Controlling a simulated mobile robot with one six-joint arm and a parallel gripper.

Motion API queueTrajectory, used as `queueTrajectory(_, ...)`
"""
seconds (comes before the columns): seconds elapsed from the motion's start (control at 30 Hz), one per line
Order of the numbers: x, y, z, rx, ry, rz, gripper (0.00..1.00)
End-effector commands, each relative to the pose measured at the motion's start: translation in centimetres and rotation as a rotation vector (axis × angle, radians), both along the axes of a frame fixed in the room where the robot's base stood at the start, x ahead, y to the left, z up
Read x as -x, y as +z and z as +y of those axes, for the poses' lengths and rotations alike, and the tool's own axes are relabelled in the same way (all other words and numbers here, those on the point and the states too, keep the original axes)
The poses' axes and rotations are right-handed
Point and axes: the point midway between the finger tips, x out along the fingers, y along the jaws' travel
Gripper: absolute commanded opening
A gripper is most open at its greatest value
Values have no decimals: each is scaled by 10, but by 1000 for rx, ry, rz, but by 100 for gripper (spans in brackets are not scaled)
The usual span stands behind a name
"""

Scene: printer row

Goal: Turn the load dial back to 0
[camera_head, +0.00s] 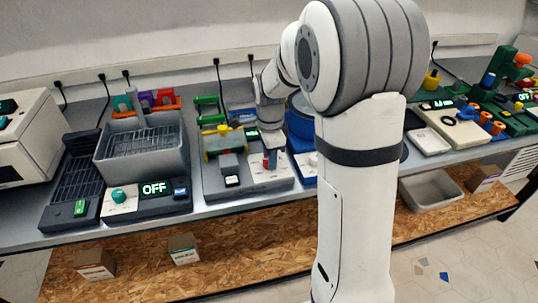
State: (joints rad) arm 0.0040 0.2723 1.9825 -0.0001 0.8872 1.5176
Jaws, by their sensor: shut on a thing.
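My gripper (269,152) points down over the white control panel (272,177) of the grey machine in the middle of the bench. It is shut on a small knob on that panel, which I take to be the load dial. The fingers hide most of the dial, and its pointer and marks cannot be read from here. A bit of blue and red shows at the fingertips. A small lit display (251,134) stands behind on the same machine, too small to read.
Left of it is a grey basin unit (145,163) with a teal knob (118,195) and a display reading OFF (154,188). A white machine (25,140) stands far left. Right, beyond my arm, are a beige unit (455,135) and green racks (500,110). Boxes lie on the lower shelf.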

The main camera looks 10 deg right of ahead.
Motion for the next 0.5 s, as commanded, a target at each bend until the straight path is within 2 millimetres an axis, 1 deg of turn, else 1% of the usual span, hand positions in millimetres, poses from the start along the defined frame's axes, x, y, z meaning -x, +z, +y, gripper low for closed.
queueTrajectory(0.5,-1,1,1,0,490,-2,12)
